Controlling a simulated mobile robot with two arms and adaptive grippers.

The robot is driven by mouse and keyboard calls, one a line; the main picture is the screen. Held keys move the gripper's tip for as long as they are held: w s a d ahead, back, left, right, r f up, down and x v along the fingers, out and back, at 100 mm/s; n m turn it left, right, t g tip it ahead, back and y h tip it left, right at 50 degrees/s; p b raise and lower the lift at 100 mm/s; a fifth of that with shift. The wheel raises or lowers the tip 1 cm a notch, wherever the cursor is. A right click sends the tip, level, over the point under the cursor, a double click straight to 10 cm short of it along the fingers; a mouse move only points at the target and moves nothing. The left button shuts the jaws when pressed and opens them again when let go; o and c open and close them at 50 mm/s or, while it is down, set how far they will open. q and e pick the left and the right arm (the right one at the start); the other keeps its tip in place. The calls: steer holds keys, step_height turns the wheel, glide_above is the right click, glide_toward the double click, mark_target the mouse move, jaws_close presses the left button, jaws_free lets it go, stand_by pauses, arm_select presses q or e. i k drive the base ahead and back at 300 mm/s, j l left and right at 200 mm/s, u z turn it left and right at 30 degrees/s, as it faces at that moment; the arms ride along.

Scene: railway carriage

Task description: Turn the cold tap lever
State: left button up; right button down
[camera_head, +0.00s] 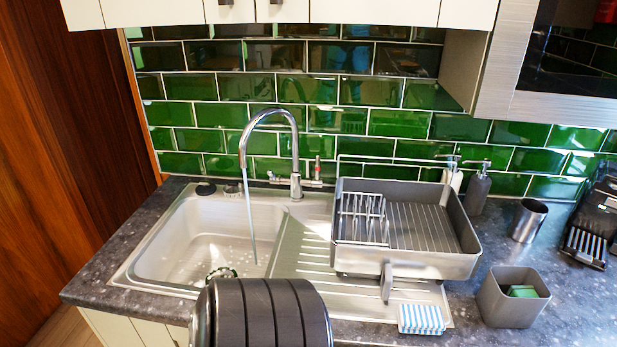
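A chrome swan-neck tap (296,150) stands behind the sink, in front of the green tiles. A pale stream of water (250,220) runs from its spout into the sink basin (190,245). A short lever with a red mark (317,170) stands upright on the right of the tap base. Another small lever (273,178) is on the left of the base; its mark is too small to read. Neither of my grippers is in view, and nothing touches the tap.
A grey dish rack (462,262) stands on the drainer right of the tap. A striped sponge (422,319), a grey bin (505,305), soap dispensers (477,190) and a metal cup (528,220) are further right. A dark ribbed form, possibly mine, hides the front edge. Cupboards hang above.

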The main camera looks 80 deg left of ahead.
mark_target(275, 179)
steer(key=u, duration=2.65)
steer(key=k+j+u, duration=0.15)
steer(key=j, duration=0.15)
